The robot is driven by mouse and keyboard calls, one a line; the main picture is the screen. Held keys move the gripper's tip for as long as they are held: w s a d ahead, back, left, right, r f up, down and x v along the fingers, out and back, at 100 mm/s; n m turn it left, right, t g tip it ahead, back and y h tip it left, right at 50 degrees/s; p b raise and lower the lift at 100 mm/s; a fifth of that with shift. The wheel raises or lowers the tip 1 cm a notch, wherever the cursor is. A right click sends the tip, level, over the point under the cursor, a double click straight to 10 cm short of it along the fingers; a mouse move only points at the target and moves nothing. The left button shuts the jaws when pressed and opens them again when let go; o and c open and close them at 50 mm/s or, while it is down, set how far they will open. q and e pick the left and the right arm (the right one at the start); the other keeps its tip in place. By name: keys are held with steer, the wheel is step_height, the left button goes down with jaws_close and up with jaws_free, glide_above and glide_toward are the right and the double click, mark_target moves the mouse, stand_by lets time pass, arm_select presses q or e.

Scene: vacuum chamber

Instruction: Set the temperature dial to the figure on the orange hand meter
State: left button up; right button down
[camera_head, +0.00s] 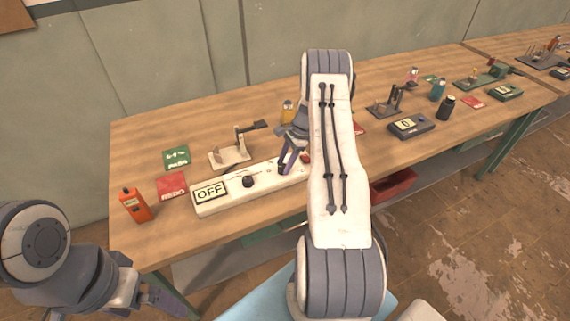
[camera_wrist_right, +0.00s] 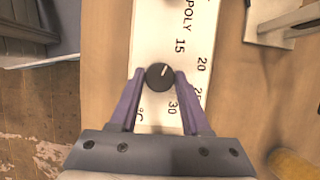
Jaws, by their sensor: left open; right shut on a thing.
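The orange hand meter (camera_head: 135,204) stands near the left end of the bench; its figure is too small to read. The white control box (camera_head: 222,202) shows OFF on its display and has a black knob (camera_head: 248,181) beside the display. In the right wrist view, the black temperature dial (camera_wrist_right: 160,78) sits among the printed figures 15, 20, 25 and 30. Its white pointer line points roughly toward 15. My right gripper (camera_wrist_right: 160,73) is shut on this dial, one purple finger on each side. My left gripper (camera_head: 165,301) is open and empty, low at the bench's front-left edge.
A red card (camera_head: 172,185) and a green card (camera_head: 176,158) lie behind the meter. A white stand with a dark lever (camera_head: 230,155) is behind the box. A grey meter (camera_head: 411,126) and a black bottle (camera_head: 446,108) stand further right. My right arm hides the bench's middle.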

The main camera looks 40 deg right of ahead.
steer(key=shift+c, duration=1.8)
jaws_free()
steer(key=shift+d+r, duration=0.2)
steer(key=shift+r, duration=0.15)
steer(key=b+v, duration=0.2)
steer(key=v, duration=0.7)
steer(key=shift+r+b, duration=0.35)
